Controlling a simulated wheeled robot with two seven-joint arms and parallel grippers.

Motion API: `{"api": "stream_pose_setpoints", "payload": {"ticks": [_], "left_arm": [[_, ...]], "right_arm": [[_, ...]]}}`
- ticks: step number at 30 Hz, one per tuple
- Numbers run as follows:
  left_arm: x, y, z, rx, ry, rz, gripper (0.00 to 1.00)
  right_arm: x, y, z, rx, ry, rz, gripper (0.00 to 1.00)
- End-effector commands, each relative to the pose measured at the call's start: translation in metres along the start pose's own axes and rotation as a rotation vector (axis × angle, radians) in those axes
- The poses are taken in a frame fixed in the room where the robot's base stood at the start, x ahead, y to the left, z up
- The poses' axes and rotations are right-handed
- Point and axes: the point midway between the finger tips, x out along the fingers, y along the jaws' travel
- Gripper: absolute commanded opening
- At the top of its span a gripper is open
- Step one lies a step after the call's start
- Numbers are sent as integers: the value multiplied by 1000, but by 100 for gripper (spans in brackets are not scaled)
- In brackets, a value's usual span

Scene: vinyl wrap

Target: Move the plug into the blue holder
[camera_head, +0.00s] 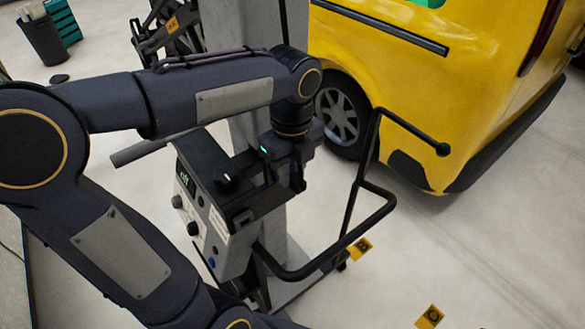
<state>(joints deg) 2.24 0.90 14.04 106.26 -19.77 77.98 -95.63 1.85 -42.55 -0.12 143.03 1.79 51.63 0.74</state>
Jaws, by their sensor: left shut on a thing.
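My left gripper (277,174) is at the end of the arm that reaches in from the left. It points down over the right side of the grey and black machine (218,228) and is shut on a small dark thing, likely the plug. Dark fingers and the wrist hide most of that thing, so its shape and tilt cannot be told. I cannot pick out a blue holder for certain; only small blue spots show on the machine's front, near its knobs. My right gripper is not in view.
A bent black tube handle (386,208) sticks out to the machine's right. A grey column (248,60) stands behind the machine. A yellow van (425,95) is parked at the right. Yellow markers (359,248) and (430,316) show at the lower right. The pale floor there is mostly clear.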

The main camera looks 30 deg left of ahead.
Motion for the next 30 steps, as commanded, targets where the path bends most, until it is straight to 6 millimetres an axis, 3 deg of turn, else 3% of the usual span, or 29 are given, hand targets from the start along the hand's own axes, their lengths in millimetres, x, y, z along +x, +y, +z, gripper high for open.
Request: {"api": "stream_pose_setpoints", "payload": {"ticks": [30], "left_arm": [[0, 0, -4, 0, 0, 0, 0]], "right_arm": [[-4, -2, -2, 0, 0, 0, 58]]}}
